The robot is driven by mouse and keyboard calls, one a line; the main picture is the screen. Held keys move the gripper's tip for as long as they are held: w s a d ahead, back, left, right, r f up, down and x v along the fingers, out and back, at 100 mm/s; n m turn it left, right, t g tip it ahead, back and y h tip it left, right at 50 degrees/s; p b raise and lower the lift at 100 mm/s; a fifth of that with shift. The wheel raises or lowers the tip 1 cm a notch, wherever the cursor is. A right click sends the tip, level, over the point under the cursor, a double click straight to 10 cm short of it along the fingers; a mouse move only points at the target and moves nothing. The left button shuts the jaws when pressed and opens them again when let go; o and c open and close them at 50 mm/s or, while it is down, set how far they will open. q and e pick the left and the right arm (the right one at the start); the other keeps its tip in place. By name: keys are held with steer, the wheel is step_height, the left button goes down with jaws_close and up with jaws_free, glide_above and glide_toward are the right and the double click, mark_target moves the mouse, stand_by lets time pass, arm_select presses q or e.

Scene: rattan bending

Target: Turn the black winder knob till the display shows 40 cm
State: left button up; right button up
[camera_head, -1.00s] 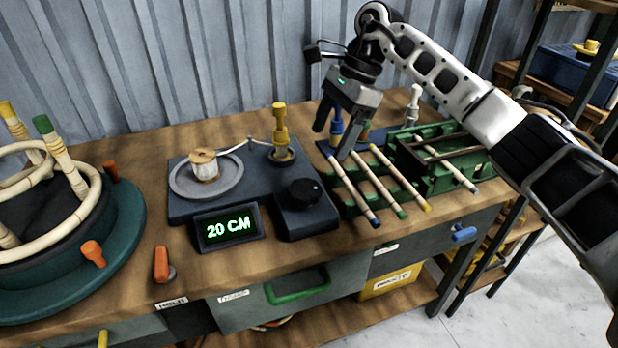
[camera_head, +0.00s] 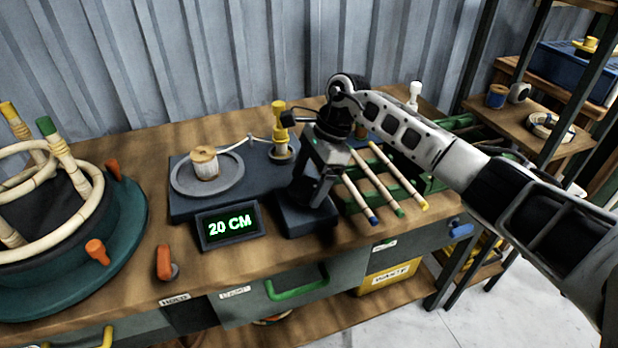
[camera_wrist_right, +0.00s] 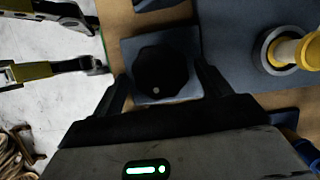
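The winder's display (camera_head: 230,226) reads 20 CM in green. The black winder knob (camera_wrist_right: 160,70) sits on its dark blue block (camera_head: 304,222), right of the display; in the head view my right gripper covers the knob. My right gripper (camera_head: 314,198) points down over the block. In the right wrist view, its two fingers (camera_wrist_right: 161,78) stand open on either side of the knob, with gaps visible; I cannot tell whether they reach down to its height. The spool (camera_head: 204,163) of pale cord sits on the winder's round plate. My left gripper is not in view.
A yellow post (camera_head: 280,130) stands on the winder behind my right gripper. Several rattan sticks with coloured ends (camera_head: 377,183) lie on a green rack to the right. A round teal bending form (camera_head: 60,265) with orange pegs fills the left. Bare bench lies before the display.

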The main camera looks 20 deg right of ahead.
steer(key=c, duration=0.8)
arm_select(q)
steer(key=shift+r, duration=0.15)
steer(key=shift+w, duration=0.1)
arm_select(e)
steer(key=shift+m, duration=0.4)
